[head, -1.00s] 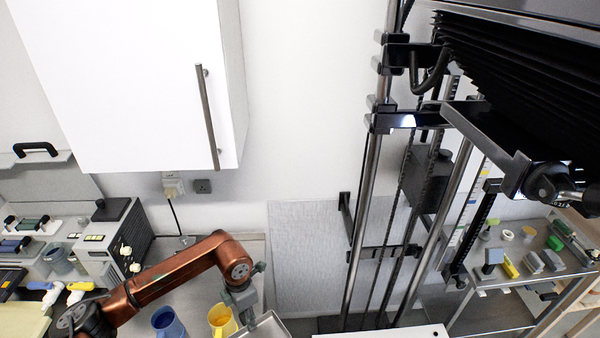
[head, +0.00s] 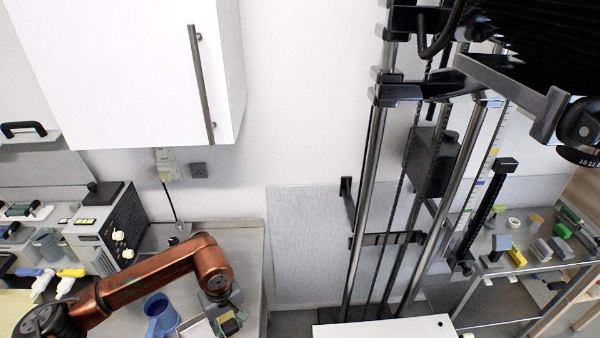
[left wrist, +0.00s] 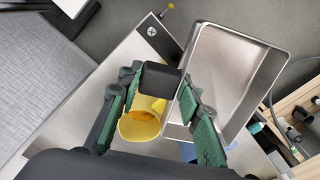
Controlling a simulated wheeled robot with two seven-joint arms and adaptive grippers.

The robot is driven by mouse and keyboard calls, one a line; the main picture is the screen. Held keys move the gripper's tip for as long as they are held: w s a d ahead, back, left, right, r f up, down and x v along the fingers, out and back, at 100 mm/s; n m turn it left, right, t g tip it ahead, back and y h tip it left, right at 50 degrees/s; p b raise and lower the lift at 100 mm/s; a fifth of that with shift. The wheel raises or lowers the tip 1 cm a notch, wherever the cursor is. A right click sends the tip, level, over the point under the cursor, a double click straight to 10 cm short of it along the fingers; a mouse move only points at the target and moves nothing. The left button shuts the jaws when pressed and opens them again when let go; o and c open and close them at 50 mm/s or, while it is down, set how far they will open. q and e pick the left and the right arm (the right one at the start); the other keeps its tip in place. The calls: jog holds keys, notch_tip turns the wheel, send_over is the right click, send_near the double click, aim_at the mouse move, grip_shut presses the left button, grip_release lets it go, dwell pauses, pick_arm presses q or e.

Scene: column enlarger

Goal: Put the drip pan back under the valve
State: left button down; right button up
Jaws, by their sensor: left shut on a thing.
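The drip pan, a shallow grey metal tray, shows at the upper right of the left wrist view (left wrist: 238,75). It looks empty. A small part of it shows at the bottom edge of the head view (head: 196,328). My left gripper (head: 226,316) is at the bottom of the head view; in the left wrist view (left wrist: 160,80) its green-padded fingers are shut around a black block at the pan's side, which looks like its handle. The pan hangs beside the right finger. I cannot make out the valve. My right gripper is not in view.
A blue jug (head: 162,316) stands on the bench beside my left gripper. A yellow jug (left wrist: 140,124) lies below the fingers. The enlarger's columns (head: 368,205) rise to the right. A white cabinet (head: 125,70) hangs above; a grey control box (head: 108,228) stands left.

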pick_arm(q)
jog(key=m, duration=0.1)
jog(key=s+a+f+m+b, duration=0.1)
jog(key=m, duration=0.1)
jog(key=m+b, duration=0.1)
jog(key=m, duration=0.1)
jog(key=shift+s+a+f, duration=0.15)
jog(key=shift+s+f, duration=0.1)
jog(key=shift+s, duration=0.1)
jog(key=shift+s+a+f+m, duration=0.1)
jog(key=shift+s+m, duration=0.05)
jog(key=shift+m, duration=0.4)
jog(key=shift+s+a+m, duration=0.1)
jog(key=shift+m, duration=0.45)
